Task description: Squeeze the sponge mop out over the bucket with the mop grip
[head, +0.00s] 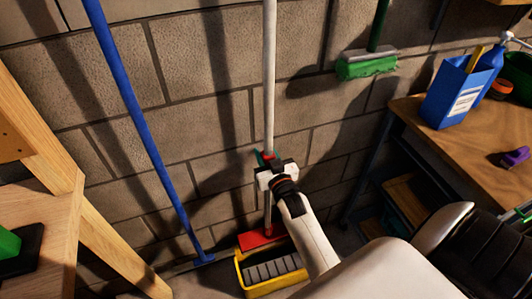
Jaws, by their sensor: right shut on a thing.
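The sponge mop (269,80) stands nearly upright with a long pale pole in the middle of the head view. Its red head (262,238) is at the back edge of the yellow bucket (241,277); whether they touch is unclear. The bucket has a grey slatted insert. A small red and teal mop grip (264,157) sits on the pole. My right gripper (270,170) is shut at this grip, around the pole, and partly hides it. My left gripper is out of view.
A blue pole (140,115) leans against the block wall at left. A wooden stand (40,215) fills the left edge. A green brush (367,65) hangs above. At right, a wooden bench (470,135) carries a blue box (452,92) and bottles.

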